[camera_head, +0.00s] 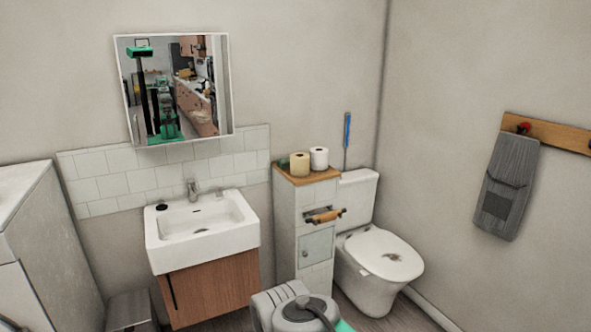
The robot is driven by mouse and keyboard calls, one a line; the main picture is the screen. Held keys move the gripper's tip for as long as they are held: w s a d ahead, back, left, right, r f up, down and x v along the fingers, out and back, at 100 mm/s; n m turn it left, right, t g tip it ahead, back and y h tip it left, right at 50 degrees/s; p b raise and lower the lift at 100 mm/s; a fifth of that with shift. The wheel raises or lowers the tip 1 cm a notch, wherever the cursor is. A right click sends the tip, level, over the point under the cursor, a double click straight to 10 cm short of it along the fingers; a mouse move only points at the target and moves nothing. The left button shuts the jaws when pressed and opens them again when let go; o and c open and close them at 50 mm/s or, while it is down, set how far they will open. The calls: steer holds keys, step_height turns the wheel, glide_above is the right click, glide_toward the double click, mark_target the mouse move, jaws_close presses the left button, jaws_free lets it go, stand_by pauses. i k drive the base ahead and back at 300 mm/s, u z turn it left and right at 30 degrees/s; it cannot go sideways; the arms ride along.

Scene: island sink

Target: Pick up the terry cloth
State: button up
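A grey cloth (508,188), the only cloth I see and so likely the terry cloth, hangs on the right wall. It hangs folded and tilted slightly, from a red-tipped peg on a wooden rail (556,133). A darker square patch shows near its lower part. Part of my arm shows at the bottom middle, well to the left of and below the cloth. My gripper's fingers are not visible. Nothing touches the cloth except the rail and wall.
A toilet (378,265) stands left of the cloth, beside a narrow tiled cabinet (304,222) with two rolls on top. A white sink (200,232) is farther left under a mirror (176,90). Some bare floor shows near the toilet.

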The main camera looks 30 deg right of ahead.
mark_target(283, 164)
steer(key=z, duration=1.4)
steer(key=i, duration=1.05)
steer(key=z, duration=0.35)
steer(key=i, duration=1.05)
steer(key=u, duration=1.2)
steer(key=i, duration=0.85)
steer(key=u, duration=0.95)
